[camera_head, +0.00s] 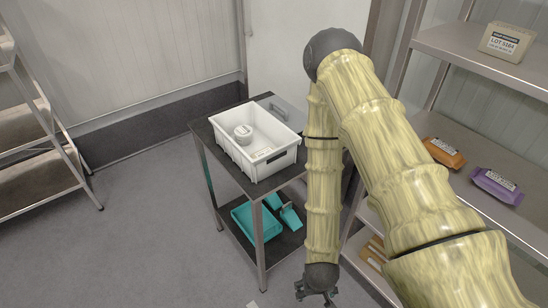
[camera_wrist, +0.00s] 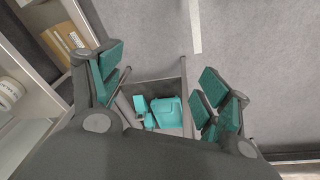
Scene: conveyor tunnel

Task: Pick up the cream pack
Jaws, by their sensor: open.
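A cream-coloured pack (camera_head: 507,42) with a printed lot label stands on the upper shelf at the far right of the head view. It is the only cream-coloured pack I can make out. My gripper (camera_head: 316,291) hangs low at the bottom middle of the head view, well below and left of that pack. In the wrist view my gripper (camera_wrist: 162,85) has its two teal-padded fingers spread apart with nothing held between them. The cream pack does not show clearly in the wrist view.
An orange pack (camera_head: 443,152) and a purple pack (camera_head: 496,186) lie on the middle shelf. A white crate (camera_head: 283,160) holding a round tub (camera_head: 243,134) stands on a dark cart, with a teal bin (camera_head: 252,222) below. My arm crosses between cart and shelves.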

